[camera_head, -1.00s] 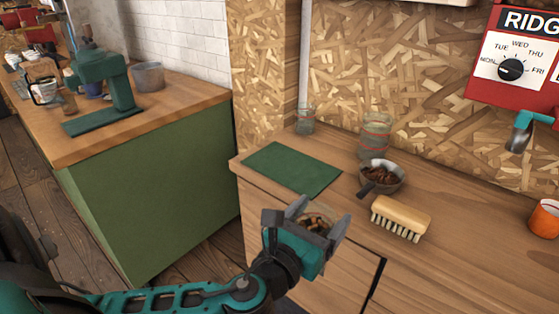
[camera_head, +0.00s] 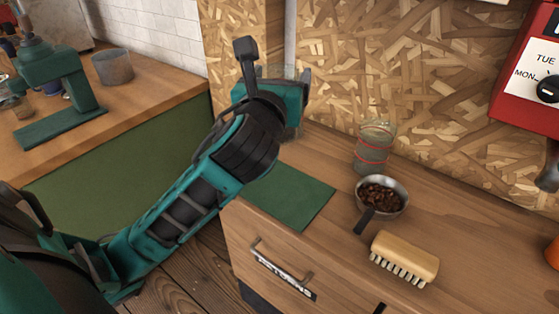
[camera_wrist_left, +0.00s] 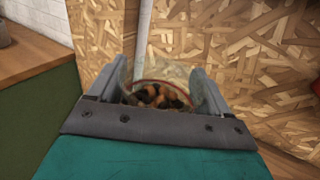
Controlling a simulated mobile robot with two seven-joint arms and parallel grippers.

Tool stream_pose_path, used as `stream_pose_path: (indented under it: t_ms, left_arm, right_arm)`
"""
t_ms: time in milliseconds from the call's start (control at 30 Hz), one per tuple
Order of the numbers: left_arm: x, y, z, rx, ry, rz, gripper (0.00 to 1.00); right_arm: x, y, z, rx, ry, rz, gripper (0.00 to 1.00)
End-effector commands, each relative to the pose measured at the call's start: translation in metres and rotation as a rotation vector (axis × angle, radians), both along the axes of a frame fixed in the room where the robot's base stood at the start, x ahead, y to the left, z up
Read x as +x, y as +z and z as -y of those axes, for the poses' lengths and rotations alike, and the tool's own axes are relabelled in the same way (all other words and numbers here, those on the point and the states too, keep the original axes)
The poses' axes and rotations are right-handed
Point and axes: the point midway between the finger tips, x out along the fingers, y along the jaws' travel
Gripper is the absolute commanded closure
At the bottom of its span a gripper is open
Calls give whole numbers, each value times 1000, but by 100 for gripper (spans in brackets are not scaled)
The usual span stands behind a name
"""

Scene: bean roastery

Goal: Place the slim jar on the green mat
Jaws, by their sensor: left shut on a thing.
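My left gripper (camera_head: 292,88) is raised at the back of the counter, above and beyond the green mat (camera_head: 288,197) in the head view. It is shut on the slim jar (camera_wrist_left: 157,85), a clear glass jar with a reddish band and brown beans inside. In the left wrist view the jar sits between the two fingers. In the head view my gripper and wrist hide most of the jar. The mat lies flat and bare at the counter's left end, its far left part covered by my arm. My right gripper is not in view.
A banded glass jar (camera_head: 375,148) stands right of the mat by the wall. A metal scoop of beans (camera_head: 382,195) and a wooden brush (camera_head: 404,256) lie in front. An orange cup (camera_head: 552,252) is at the right edge. A drawer handle (camera_head: 280,262) sits below the mat.

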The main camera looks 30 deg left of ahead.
Motion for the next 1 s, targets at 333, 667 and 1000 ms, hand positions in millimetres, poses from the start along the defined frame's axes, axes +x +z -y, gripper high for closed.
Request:
stream_pose_path:
  t_ms: [333, 667, 1000]
  left_arm:
    - [0, -97, 0, 0, 0, -4, 90]
    - [0, -129, 0, 0, 0, 2, 90]
    - [0, -169, 0, 0, 0, 2, 90]
  right_arm:
    - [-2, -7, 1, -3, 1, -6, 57]
    - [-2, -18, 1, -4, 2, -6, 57]
    - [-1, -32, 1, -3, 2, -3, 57]
